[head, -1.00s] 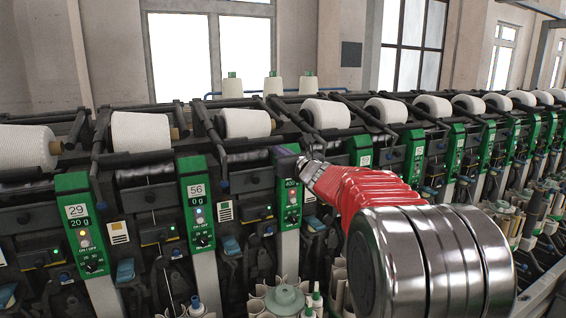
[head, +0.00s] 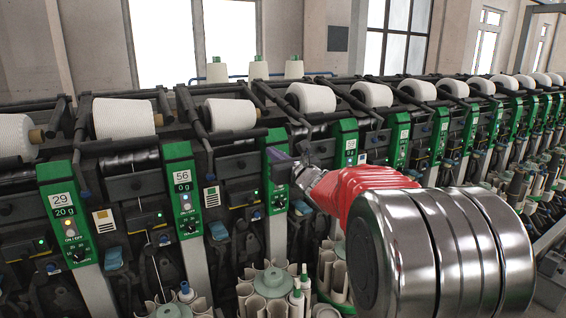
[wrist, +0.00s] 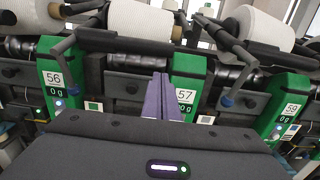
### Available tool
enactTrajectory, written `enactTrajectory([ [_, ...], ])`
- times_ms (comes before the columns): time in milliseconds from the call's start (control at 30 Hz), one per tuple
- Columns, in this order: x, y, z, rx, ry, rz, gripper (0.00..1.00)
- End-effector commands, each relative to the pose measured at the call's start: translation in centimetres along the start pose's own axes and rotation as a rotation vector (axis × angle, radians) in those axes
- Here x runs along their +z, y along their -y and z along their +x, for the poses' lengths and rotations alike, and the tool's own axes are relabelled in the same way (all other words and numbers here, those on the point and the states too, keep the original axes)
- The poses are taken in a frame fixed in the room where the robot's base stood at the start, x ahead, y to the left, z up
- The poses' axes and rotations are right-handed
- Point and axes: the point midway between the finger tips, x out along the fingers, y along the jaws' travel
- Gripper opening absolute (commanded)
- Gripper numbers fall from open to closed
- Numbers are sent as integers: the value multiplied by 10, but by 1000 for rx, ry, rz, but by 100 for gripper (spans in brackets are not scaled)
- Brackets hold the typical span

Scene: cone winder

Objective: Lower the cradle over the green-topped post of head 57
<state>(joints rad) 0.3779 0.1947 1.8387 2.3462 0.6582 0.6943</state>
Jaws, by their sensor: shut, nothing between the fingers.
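The green post of head 57 (wrist: 186,92) bears the label "57 0 g" in the wrist view. In the head view the same green post (head: 279,203) stands behind my fingers, its label hidden. My gripper (wrist: 160,78) shows purple fingers closed together and empty, overlapping the left part of the post's upper face. In the head view my gripper (head: 279,157) is in front of the post just below its top; contact cannot be told. A dark cradle lever (wrist: 226,45) with a blue tip hangs right of the post. A white cone (wrist: 250,27) sits up behind it.
The post of head 56 (head: 183,190) stands to the left; the post of head 59 (wrist: 281,105) stands to the right. A white cone (head: 229,115) lies between 56 and 57. Bobbin magazines (head: 270,283) stand low in front. Dark levers and frames crowd the upper row.

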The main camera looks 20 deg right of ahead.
Motion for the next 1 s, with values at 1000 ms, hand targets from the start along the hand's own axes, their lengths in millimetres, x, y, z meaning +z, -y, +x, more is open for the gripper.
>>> enactTrajectory([
  [1000, -1, -1, -59, 3, 0, 0, 0],
])
